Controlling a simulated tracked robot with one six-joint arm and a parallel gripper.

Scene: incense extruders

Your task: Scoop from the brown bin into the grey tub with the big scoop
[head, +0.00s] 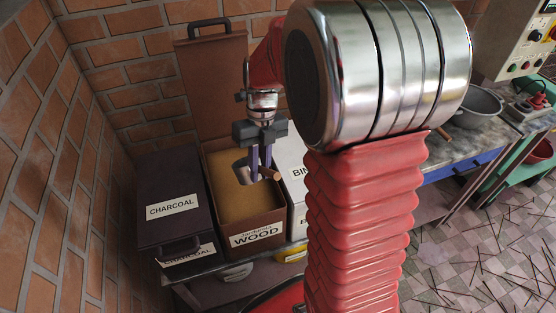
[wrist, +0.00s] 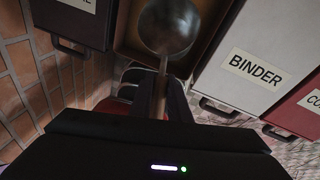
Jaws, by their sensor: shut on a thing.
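The brown bin (head: 251,225), labelled WOOD, stands open with tan powder (head: 228,195) inside. My gripper (head: 264,172) points down over the bin and is shut on the wooden handle (head: 271,176) of the big scoop. The scoop's round grey metal bowl (head: 242,171) hangs over the powder, partly behind my fingers. In the wrist view the scoop bowl (wrist: 169,25) lies beyond the handle, over the brown bin (wrist: 126,30). I cannot tell whether it holds powder. A grey round vessel (head: 480,104) sits on the bench at right, partly behind my arm; I cannot tell if it is the tub.
The bin's raised lid (head: 212,85) stands behind it. A closed dark CHARCOAL bin (head: 170,180) is at left. A white BINDER bin (wrist: 250,65) is at right, with a red bin (wrist: 300,112) past it. A brick wall (head: 45,130) closes off the left side.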

